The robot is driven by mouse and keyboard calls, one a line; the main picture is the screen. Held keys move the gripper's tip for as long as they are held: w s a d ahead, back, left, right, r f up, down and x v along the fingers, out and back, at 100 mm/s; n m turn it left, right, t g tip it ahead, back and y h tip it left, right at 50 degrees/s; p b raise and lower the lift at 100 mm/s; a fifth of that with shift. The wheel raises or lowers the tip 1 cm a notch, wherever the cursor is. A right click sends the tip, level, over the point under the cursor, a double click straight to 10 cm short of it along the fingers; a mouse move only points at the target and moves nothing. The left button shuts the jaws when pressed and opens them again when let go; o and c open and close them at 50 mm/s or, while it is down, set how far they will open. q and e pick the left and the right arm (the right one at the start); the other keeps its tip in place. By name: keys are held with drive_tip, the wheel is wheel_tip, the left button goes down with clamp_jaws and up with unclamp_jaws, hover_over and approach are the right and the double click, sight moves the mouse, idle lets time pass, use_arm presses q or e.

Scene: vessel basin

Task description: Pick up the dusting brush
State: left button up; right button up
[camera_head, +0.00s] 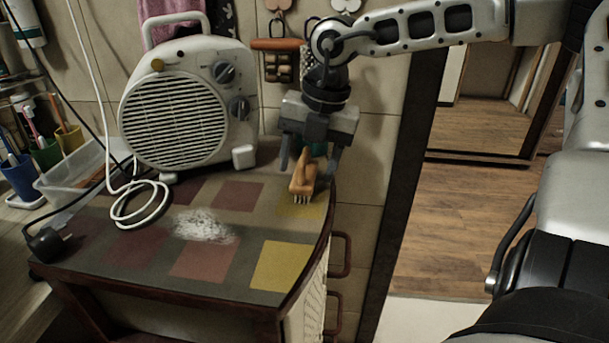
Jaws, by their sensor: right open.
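The dusting brush (303,181) has an orange-brown wooden body and pale bristles. It is at the right back of the checkered cabinet top (150,262), close to the edge. My right gripper (309,170) points down over the brush from behind, with one finger on each side of its back part. The gripper is open. I cannot tell whether a finger touches the brush. My left gripper is not in view.
A white fan heater (180,105) stands at the back left, with a white cord (138,205) coiled beside it. A black plug (46,243) lies at the left edge. White powder (204,226) covers the middle. Cups (18,180) stand far left.

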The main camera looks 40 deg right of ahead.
sight(309, 148)
drive_tip(key=c, duration=1.1)
drive_tip(key=shift+o, duration=0.2)
wheel_tip(309, 148, up, 18)
drive_tip(key=shift+r+p, duration=0.1)
drive_tip(key=shift+p, duration=0.5)
drive_tip(key=shift+o, duration=0.3)
drive_tip(key=shift+d, duration=0.1)
